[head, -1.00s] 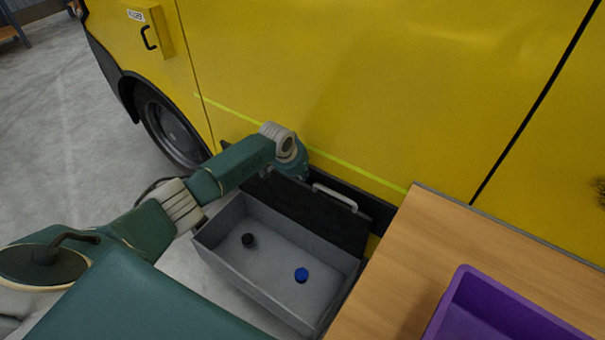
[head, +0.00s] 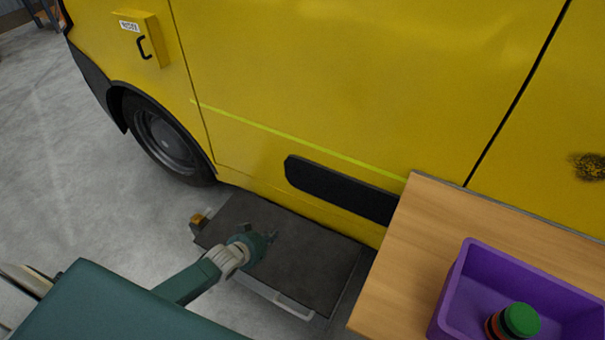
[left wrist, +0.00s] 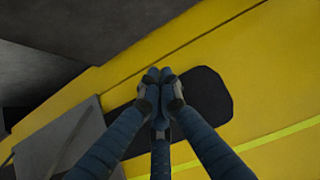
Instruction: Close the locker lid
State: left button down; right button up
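The locker lid (head: 300,252) is a dark flat panel lying over the grey locker, with its pale handle (head: 294,306) at the near edge. The inside of the locker is hidden beneath it. I cannot tell whether the lid sits fully flush. My left gripper (head: 270,238) is over the lid's upper face, left of its middle; contact is unclear. In the left wrist view its fingers (left wrist: 160,76) are drawn together with nothing visible between them. My right gripper is not in view.
A yellow vehicle (head: 330,80) with a black oblong panel (head: 335,190) stands behind the locker. A wooden table (head: 400,270) is close on the right, bearing a purple bin (head: 455,290) with a green-topped item (head: 521,320). Floor (head: 80,190) is clear at left.

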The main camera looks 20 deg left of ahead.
pick_arm(q)
jog(key=s+a+f+b, duration=0.1)
jog(key=s+f+b, duration=0.3)
jog(key=f, duration=0.5)
jog(key=shift+s+f, duration=0.35)
jog(key=shift+s, duration=0.95)
jog(key=v, duration=1.2)
